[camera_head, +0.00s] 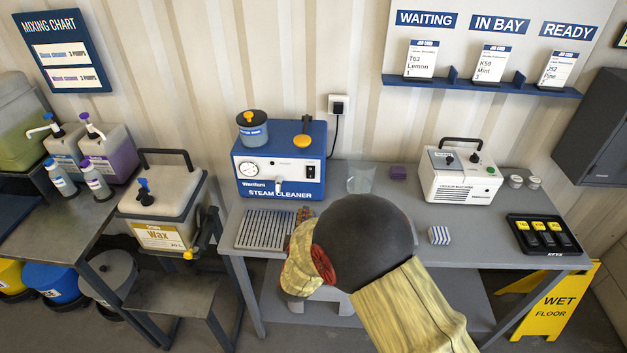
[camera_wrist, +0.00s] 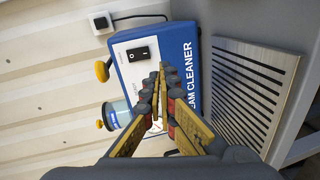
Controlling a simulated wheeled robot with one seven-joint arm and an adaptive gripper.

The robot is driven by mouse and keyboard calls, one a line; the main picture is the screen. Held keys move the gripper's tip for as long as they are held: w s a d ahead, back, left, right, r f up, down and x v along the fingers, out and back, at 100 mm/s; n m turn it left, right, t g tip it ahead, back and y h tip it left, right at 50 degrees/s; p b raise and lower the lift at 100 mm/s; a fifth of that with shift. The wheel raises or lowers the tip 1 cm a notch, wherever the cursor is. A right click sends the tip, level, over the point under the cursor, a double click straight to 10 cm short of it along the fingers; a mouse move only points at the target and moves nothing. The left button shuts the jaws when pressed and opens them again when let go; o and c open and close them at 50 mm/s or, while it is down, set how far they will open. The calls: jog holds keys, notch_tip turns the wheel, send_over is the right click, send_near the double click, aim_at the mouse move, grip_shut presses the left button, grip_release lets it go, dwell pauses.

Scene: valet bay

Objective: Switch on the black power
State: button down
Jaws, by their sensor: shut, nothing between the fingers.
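The blue steam cleaner (camera_head: 262,172) stands at the back of the table. Its black power switch (camera_head: 311,172) is a rocker on the white panel at the front right. The switch (camera_wrist: 138,54) also shows in the wrist view, with white marks on it; I cannot tell which side is pressed. My gripper (camera_wrist: 160,72) is shut and empty, its fingertips in front of the cleaner's face and apart from the switch in the picture. In the head view my gripper (camera_head: 304,214) is mostly hidden by my arm, low before the cleaner's right end.
A slotted metal grate (camera_head: 264,229) lies before the cleaner. An orange knob (camera_head: 303,141) and a lidded pot (camera_head: 252,128) stand on top. A wall plug (camera_head: 338,104) has a black cord. A white unit (camera_head: 460,176) and black key tray (camera_head: 543,235) are at right.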

aim_at(311, 177)
jog(key=shift+d+r+n+t, duration=0.15)
jog(key=shift+r+n+t, duration=0.15)
jog(key=shift+r+n, duration=0.45)
jog(key=w, duration=0.4)
jog(key=w+f+b, duration=0.1)
jog(key=w, duration=0.9)
jog(key=shift+d+f+b, duration=0.2)
jog(key=shift+f+b, duration=0.15)
